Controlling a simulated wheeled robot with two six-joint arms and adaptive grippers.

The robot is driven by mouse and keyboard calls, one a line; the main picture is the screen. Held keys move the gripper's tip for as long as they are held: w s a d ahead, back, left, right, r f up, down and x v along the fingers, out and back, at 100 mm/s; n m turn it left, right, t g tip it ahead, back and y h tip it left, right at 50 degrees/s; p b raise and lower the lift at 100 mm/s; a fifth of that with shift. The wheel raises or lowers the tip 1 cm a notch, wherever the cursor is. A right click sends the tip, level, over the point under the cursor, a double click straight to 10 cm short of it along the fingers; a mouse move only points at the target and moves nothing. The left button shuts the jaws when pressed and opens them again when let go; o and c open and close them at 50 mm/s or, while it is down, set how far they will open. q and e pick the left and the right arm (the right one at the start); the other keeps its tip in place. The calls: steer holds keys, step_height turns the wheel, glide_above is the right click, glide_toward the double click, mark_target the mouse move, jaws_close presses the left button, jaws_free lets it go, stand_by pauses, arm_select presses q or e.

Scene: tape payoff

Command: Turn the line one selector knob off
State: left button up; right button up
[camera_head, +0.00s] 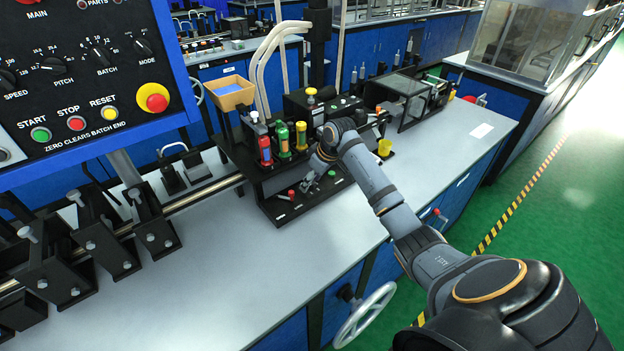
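My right arm comes in from the right and reaches over the bench to a black machine with a low sloping front panel (282,208). My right gripper (312,184) is at this panel, between a red button (291,193) and a green button (332,173). Its fingers are small and dark against the panel, so I cannot tell whether they are open or shut on something. The line one selector knob cannot be made out; the gripper may hide it. My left gripper is not in view.
Red (264,150), green (283,138) and yellow-topped bottles stand just behind the panel. A yellow cup (384,147) stands to the right. A large blue-framed control panel (75,75) fills the upper left. The grey bench top (240,275) in front is clear.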

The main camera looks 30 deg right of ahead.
jaws_close()
steer(key=shift+r+m+p, duration=0.2)
steer(key=shift+m+p, duration=0.2)
steer(key=shift+p, duration=0.45)
steer(key=m+h+p, duration=0.1)
steer(key=m+p, duration=0.1)
steer(key=p, duration=0.1)
steer(key=m+p, duration=0.2)
steer(key=p, duration=0.1)
steer(key=m+h+p, duration=0.1)
steer(key=m+p, duration=0.1)
steer(key=p, duration=0.2)
steer(key=shift+a+r+h, duration=0.15)
steer(key=shift+a+h, duration=0.15)
steer(key=m+p, duration=0.2)
steer(key=shift+w+m+g+h, duration=0.1)
steer(key=shift+m+g+h, duration=0.2)
steer(key=shift+m+h, duration=0.1)
steer(key=shift+f+m+h+p, duration=0.25)
steer(key=shift+m+h+p, duration=0.35)
steer(key=shift+m, duration=0.6)
jaws_free()
